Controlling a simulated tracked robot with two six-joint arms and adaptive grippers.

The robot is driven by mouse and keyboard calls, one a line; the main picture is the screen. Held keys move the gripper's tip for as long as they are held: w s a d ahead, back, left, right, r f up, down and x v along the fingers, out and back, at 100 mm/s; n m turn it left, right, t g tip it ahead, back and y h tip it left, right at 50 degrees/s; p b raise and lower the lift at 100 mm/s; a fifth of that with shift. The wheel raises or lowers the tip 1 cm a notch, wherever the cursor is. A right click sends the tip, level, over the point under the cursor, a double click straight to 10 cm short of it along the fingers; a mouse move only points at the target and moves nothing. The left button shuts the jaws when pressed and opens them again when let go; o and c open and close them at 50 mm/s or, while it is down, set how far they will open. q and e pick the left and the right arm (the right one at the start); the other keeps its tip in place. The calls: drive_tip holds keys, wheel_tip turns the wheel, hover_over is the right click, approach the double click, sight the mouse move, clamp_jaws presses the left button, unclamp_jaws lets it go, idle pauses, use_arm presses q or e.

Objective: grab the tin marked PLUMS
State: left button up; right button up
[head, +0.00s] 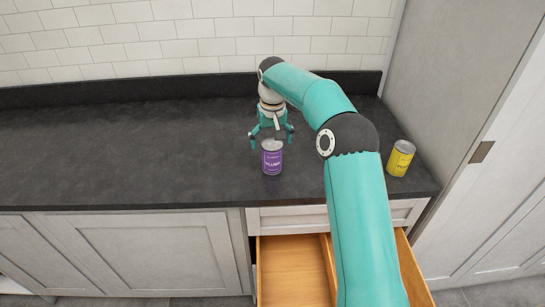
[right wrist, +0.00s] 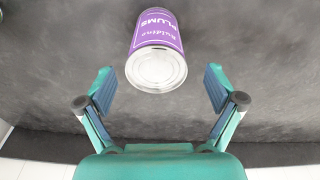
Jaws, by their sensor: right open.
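The purple tin marked PLUMS (head: 272,160) stands upright on the dark counter, near its front edge. My right gripper (head: 271,138) is just above and behind it, with fingers spread. In the right wrist view the tin (right wrist: 156,35) shows its silver end and purple label, with the PLUMS lettering upside down. There it lies ahead of the open fingers (right wrist: 160,85), roughly centred between them, with a gap on each side. Nothing is held. My left gripper is in neither view.
A yellow tin (head: 400,158) stands at the counter's right end, right of my right arm. A wooden drawer (head: 292,265) is open below the counter's front edge. The counter (head: 120,150) is clear to the left. A tiled wall (head: 200,40) stands behind.

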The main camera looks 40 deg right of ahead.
drive_tip(key=shift+w+d+f+p, duration=0.1)
drive_tip(key=shift+f+p, duration=0.1)
drive_tip(key=shift+f, duration=0.7)
drive_tip(key=shift+s+d+f+p, duration=0.1)
drive_tip(key=shift+f+p, duration=0.05)
drive_tip(key=shift+f, duration=0.7)
drive_tip(key=shift+w+d+f+p, duration=0.1)
drive_tip(key=shift+f+p, duration=0.1)
drive_tip(key=shift+f, duration=0.7)
drive_tip(key=c, duration=1.4)
drive_tip(key=shift+r, duration=0.1)
drive_tip(key=shift+c, duration=0.7)
